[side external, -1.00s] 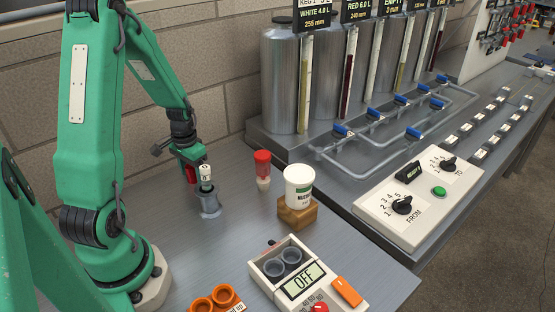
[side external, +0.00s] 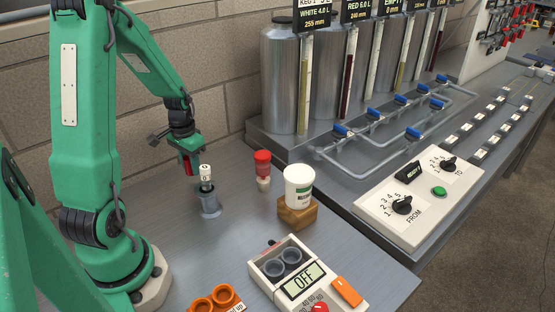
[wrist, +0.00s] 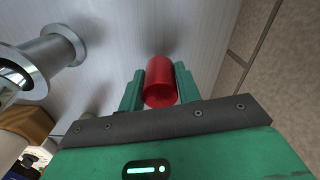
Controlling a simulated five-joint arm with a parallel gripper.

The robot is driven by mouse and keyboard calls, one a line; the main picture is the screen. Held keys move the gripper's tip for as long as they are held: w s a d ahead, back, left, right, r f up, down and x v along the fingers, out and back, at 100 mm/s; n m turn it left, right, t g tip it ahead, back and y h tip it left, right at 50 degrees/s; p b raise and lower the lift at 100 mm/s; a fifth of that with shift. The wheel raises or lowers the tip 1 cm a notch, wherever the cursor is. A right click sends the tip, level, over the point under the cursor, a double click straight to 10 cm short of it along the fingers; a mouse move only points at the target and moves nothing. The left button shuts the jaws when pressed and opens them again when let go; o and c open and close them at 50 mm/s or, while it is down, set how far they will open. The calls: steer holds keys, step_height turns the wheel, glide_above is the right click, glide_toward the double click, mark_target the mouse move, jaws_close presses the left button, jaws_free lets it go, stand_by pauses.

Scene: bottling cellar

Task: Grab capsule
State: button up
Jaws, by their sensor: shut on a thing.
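A red capsule (wrist: 160,82) sits between the two green fingers of my gripper (wrist: 159,88) in the wrist view. In the side view the same red capsule (side external: 187,165) shows at the tip of my gripper (side external: 188,158), above the bench. The gripper is shut on it. Its lower end is partly hidden by the fingers in the side view. Just right of and below my gripper stands a grey flanged holder (side external: 210,208) with a white-topped piece (side external: 206,174) upright in it; the capsule is apart from it.
A red-topped container (side external: 262,163) and a white tub (side external: 299,184) on a wooden block (side external: 297,215) stand to the right. A heater box reading OFF (side external: 303,278) and an orange holder (side external: 217,299) are in front. The brick wall is behind; bench between is clear.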

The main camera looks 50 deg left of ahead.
steer(key=shift+r, duration=3.5)
